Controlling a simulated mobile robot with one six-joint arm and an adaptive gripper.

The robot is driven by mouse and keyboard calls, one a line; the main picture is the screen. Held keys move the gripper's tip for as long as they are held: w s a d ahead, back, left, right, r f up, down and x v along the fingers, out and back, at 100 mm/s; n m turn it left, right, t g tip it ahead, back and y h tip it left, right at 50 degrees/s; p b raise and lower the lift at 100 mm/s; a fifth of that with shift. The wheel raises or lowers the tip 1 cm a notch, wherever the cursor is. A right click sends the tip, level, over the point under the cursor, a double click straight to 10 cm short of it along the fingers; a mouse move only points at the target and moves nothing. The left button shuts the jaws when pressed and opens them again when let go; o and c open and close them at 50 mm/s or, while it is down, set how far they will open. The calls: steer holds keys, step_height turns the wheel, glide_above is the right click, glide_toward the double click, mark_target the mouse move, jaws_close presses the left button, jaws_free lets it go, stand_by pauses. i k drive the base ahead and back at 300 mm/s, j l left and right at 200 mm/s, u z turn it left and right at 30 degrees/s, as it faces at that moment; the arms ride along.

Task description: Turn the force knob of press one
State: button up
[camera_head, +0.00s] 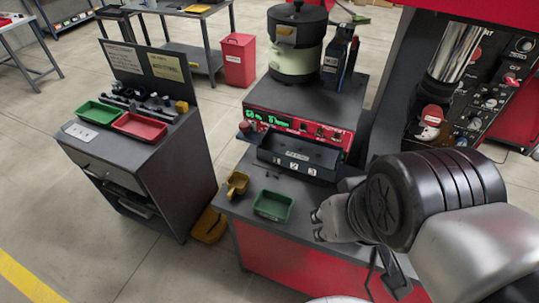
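My gripper (320,226) is low in the middle right of the view, at the end of my large dark and silver arm, which comes in from the right. It is apart from any knob, over the front of the grey bench top; whether its fingers are open or shut is unclear. A dark control panel (489,90) with several knobs, switches and red controls stands at the upper right, partly behind a shiny cylinder. A red control panel (300,128) with a green display and small controls is in the middle. Labels are too small to tell which knob is the force knob.
A bowl feeder (296,62) and dark bottles (340,58) stand above the red panel. A black bin (297,167), green tray (273,206) and yellow scoop (237,185) are on the bench. A grey cabinet (176,165) stands left. Floor (60,180) is clear farther left.

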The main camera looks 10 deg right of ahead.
mark_target(491, 101)
steer(key=i+j+u, duration=0.1)
steer(key=j, duration=0.3)
steer(key=i+j+u, duration=0.1)
steer(key=j, duration=0.3)
steer(key=i+j+u, duration=0.1)
steer(key=j, duration=0.3)
steer(key=i+j+u, duration=0.1)
steer(key=j, duration=0.25)
steer(key=i+j+u, duration=0.1)
steer(key=j, duration=0.25)
steer(key=i+z, duration=0.1)
steer(key=z, duration=2.6)
steer(key=i+l, duration=0.3)
steer(key=l, duration=0.15)
steer(key=i+l, duration=0.3)
steer(key=l, duration=0.2)
steer(key=i+l, duration=0.3)
steer(key=l, duration=0.15)
steer(key=u, duration=0.05)
